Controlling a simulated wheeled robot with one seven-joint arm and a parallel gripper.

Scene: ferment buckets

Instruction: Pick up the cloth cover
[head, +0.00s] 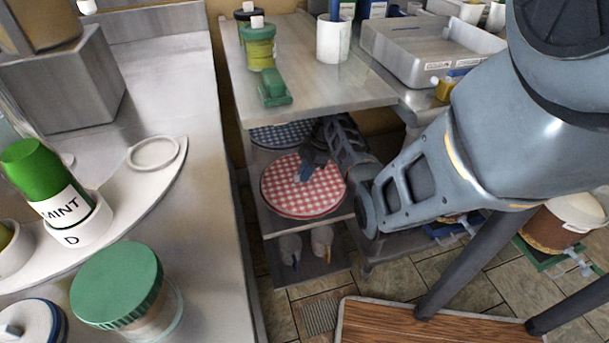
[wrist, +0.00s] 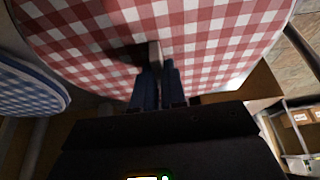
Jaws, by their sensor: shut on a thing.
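The cloth cover is a round red-and-white checked cloth (head: 322,190) on the middle shelf under the counter in the head view. It fills the upper part of the wrist view (wrist: 215,45). My gripper (head: 305,172) reaches in under the counter top to the cloth. In the wrist view my gripper (wrist: 158,75) has its fingers close together, shut on a small pale tab at the cloth. A second, blue-and-white checked cover (head: 282,135) lies behind it, and also shows at the left of the wrist view (wrist: 30,88).
A steel bench (head: 185,200) stands at left. The lower shelf (head: 315,270) holds pale rounded things.

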